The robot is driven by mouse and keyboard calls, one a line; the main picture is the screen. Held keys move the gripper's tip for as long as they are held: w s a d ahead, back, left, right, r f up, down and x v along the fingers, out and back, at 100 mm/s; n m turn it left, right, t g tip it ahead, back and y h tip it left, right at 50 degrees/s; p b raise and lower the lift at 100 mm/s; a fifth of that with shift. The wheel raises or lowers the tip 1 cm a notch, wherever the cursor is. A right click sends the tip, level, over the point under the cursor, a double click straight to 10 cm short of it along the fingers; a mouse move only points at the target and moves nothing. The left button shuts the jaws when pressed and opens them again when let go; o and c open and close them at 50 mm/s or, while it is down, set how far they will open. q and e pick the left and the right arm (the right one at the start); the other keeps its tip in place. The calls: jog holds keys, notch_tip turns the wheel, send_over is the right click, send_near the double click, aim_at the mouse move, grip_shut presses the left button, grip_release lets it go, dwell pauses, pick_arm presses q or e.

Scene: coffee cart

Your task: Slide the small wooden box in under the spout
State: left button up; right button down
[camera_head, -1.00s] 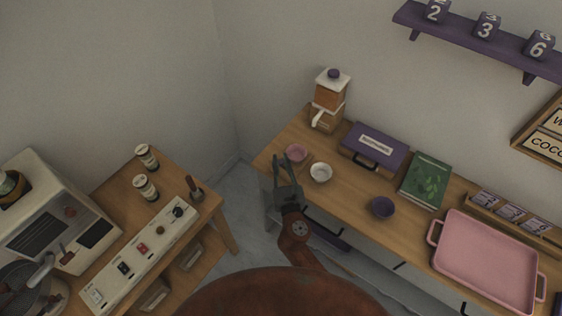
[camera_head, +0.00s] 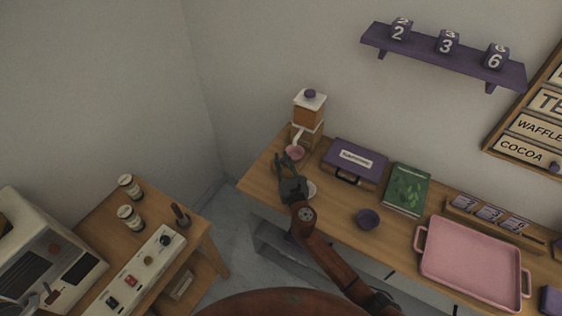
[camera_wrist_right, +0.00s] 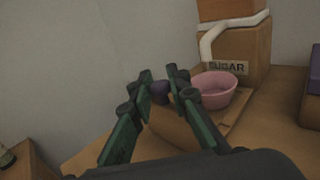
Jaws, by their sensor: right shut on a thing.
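The small wooden box (camera_wrist_right: 180,128) shows low and brown in the right wrist view, with a purple knob (camera_wrist_right: 160,90) at its near end. A pink bowl (camera_head: 295,152) appears to stand on it, close in front of the sugar dispenser (camera_head: 309,108); the bowl also shows in the right wrist view (camera_wrist_right: 216,92). The dispenser's white spout (camera_wrist_right: 210,42) hangs just behind and above the bowl. My right gripper (camera_head: 285,162) is shut at the knob end of the box, its fingers (camera_wrist_right: 163,80) either side of it. In the head view the gripper hides most of the box.
A white bowl (camera_head: 312,188) sits beside my right gripper, partly covered. A purple case (camera_head: 355,162), green book (camera_head: 406,190), purple bowl (camera_head: 368,218) and pink tray (camera_head: 470,262) stand to the right. A coffee machine (camera_head: 40,262) stands on the left table.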

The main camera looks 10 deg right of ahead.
jog(key=c, duration=1.8)
grip_release()
jog(key=shift+w+d, duration=0.15)
jog(key=shift+d, duration=0.1)
jog(key=shift+c, duration=0.2)
jog(key=shift+a, duration=0.1)
jog(key=shift+s, duration=0.2)
jog(key=s, duration=0.4)
jog(key=s+d, duration=0.1)
jog(key=s, duration=0.2)
jog(key=s+d, duration=0.1)
jog(key=s, duration=0.3)
jog(key=shift+s, duration=0.3)
